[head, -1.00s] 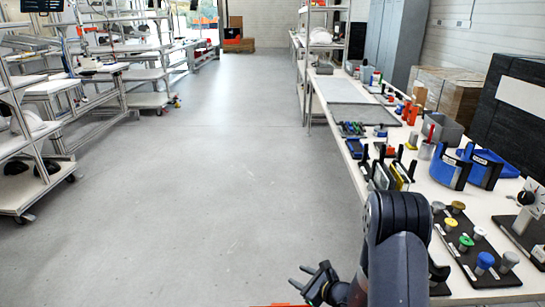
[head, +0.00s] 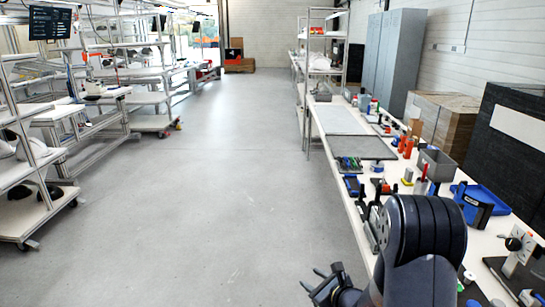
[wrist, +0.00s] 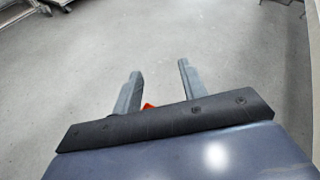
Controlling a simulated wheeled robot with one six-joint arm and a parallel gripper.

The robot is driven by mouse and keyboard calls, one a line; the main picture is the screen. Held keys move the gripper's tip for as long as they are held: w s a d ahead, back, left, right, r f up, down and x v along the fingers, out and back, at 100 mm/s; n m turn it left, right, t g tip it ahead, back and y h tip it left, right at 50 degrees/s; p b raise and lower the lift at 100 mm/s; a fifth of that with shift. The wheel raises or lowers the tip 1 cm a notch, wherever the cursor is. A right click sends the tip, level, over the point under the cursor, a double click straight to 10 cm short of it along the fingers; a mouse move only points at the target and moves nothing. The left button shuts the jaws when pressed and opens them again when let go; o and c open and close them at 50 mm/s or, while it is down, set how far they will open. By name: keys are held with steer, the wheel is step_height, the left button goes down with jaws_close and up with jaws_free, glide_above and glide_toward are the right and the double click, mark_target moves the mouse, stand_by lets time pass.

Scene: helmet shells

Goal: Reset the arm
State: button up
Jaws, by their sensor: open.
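My gripper (head: 322,282) is at the bottom of the head view, out over the floor to the left of the long workbench. My arm covers the near part of the workbench in the head view.
The workbench (head: 345,120) runs along the right with tools, a grey bin (head: 437,165) and a blue holder (head: 474,208) on it. White shelf carts (head: 38,200) stand at the left. The grey floor (head: 210,200) between is clear.

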steer(key=s+d+r+m+h+p, duration=0.1)
steer(key=r+p, duration=0.4)
steer(key=r, duration=0.4)
steer(key=s+d+r+m+t+h+p, duration=0.1)
steer(key=r+p, duration=0.4)
steer(key=r, duration=0.5)
steer(key=shift+d+p, duration=0.3)
steer(key=shift+d, duration=0.25)
steer(key=shift+s, duration=0.1)
